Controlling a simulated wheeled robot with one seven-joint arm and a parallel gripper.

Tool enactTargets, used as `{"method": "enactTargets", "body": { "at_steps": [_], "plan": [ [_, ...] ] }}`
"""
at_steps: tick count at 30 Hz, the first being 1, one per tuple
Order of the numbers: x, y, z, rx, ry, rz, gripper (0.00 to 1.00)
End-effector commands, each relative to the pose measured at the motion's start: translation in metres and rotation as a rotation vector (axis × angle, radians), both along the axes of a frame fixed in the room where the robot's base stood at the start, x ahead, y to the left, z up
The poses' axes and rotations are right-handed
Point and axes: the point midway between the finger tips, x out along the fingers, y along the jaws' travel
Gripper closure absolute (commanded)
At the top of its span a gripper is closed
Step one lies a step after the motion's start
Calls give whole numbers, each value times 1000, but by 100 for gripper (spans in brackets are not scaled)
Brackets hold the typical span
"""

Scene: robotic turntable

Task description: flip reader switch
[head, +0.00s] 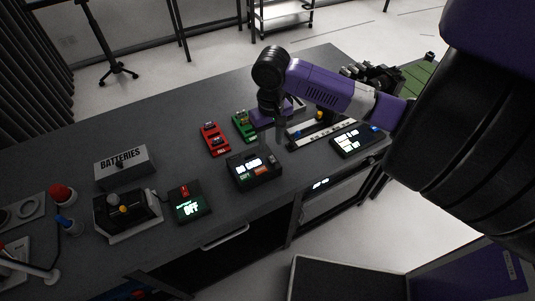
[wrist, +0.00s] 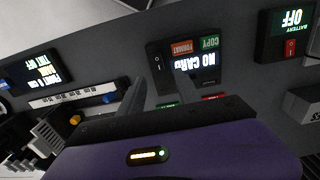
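The reader is a dark box (head: 254,170) near the middle of the desk's front half in the head view. In the wrist view the reader (wrist: 191,62) shows a lit "NO CARD" screen, a red FORMAT button and a green COPY button. Its black switch (wrist: 156,65) with a white mark sits beside them, near the reader's left edge there. My gripper (head: 280,133) points down just right of and behind the reader. In the wrist view my gripper (wrist: 160,84) is open, with an empty gap between the fingers. One finger overlaps the reader's edge in the picture; I cannot tell whether they touch.
A battery box (head: 190,203) reading OFF stands left of the reader. Red (head: 214,138) and green (head: 244,126) modules lie behind it. A long slider unit (head: 312,128) and a black display box (head: 357,140) are to the right. A BATTERIES box (head: 124,166) is further left.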

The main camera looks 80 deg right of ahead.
Motion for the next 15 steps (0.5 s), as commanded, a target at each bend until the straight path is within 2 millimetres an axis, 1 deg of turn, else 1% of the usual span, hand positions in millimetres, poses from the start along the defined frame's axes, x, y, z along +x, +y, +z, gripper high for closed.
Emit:
{"method": "enactTargets", "body": {
  "at_steps": [1,7,12,15],
  "plan": [
    [0,0,-8,2,1,-1,60],
    [-1,0,-39,1,1,0,60],
    [0,0,-57,0,0,2,60],
    [0,0,-62,-2,-3,3,60]
  ]
}}
